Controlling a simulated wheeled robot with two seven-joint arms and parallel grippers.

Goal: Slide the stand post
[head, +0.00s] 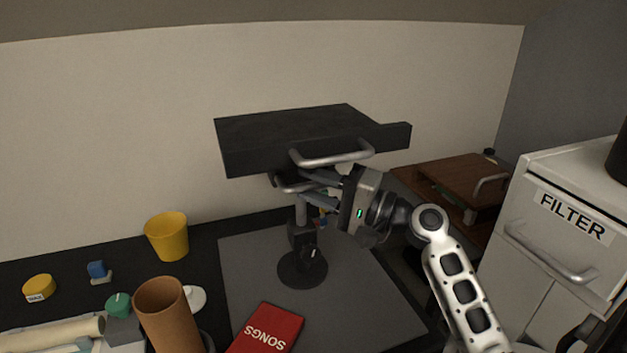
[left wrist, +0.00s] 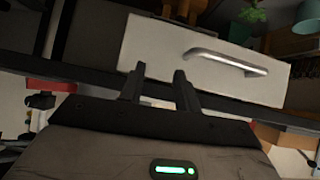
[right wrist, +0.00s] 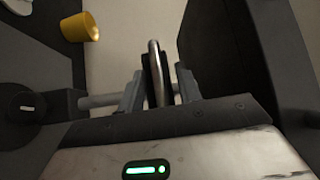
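The stand has a round black base (head: 302,268) on the grey mat, an upright post (head: 301,212) and a wide black top (head: 300,136). One metal handle (head: 332,158) is on the top's front; a second handle (head: 290,184) is below it by the post. My right gripper (head: 312,184) reaches in from the right under the top. In the right wrist view its fingers are apart, with a metal bar (right wrist: 154,72) between them and gaps beside it. My left gripper (left wrist: 158,80) is outside the head view, open and empty before a white drawer front (left wrist: 215,58).
A white filter cabinet (head: 560,230) and a wooden box (head: 455,182) are to the right. The grey mat (head: 365,290) is clear right of the base.

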